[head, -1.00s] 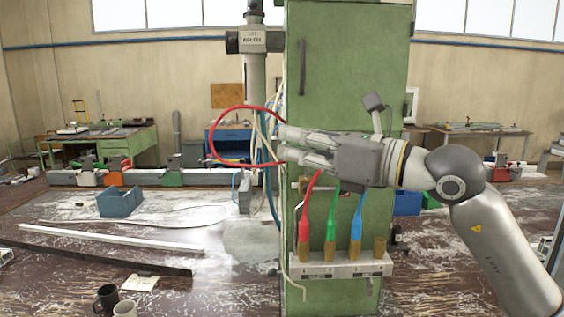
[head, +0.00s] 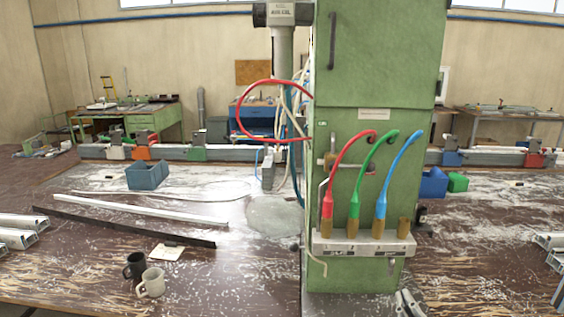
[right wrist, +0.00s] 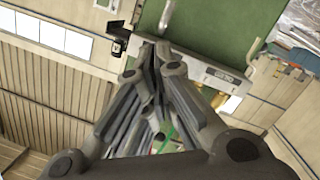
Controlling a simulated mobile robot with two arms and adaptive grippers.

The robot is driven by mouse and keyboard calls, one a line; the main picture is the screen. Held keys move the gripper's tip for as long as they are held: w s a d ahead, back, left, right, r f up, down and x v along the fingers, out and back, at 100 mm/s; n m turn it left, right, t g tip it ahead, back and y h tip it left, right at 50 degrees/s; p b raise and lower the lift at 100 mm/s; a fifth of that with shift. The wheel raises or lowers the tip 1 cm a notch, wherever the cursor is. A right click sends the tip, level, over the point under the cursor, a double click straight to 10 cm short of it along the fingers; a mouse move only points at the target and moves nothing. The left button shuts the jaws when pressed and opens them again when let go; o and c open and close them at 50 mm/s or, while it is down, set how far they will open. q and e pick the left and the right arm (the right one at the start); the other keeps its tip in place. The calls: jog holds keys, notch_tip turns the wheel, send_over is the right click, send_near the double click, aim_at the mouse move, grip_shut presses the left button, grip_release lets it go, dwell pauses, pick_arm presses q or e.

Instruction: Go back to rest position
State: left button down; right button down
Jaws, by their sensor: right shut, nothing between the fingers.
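My right gripper (head: 408,302) shows only as grey fingertips at the bottom edge of the head view, below the green cabinet (head: 345,200). In the right wrist view my right gripper (right wrist: 155,48) is shut, its fingers together with nothing between them. The cabinet's grey holder (right wrist: 205,75) and green face (right wrist: 205,28) lie beyond the fingertips there. My left gripper is in neither view.
The grey holder (head: 365,246) carries red (head: 328,205), green (head: 354,205) and blue (head: 381,205) hoses. Metal profiles (head: 22,222) lie at far left.

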jog(key=s+f+m+g+y, duration=0.1)
jog(key=s+f+m+g, duration=0.1)
jog(key=s+f+g, duration=0.85)
jog(key=s+a+f+g+y, duration=0.2)
jog(key=s+a+f, duration=0.2)
jog(key=s+f, duration=0.95)
notch_tip(320, 180, down, 23)
jog(key=s+g, duration=0.1)
jog(key=s, duration=0.1)
jog(key=s+d+f+g, duration=0.1)
jog(key=s+d+f, duration=0.2)
jog(key=s+f, duration=1.4)
jog(key=shift+s+f, duration=0.2)
jog(key=shift+f, duration=0.2)
jog(key=shift+g, duration=0.25)
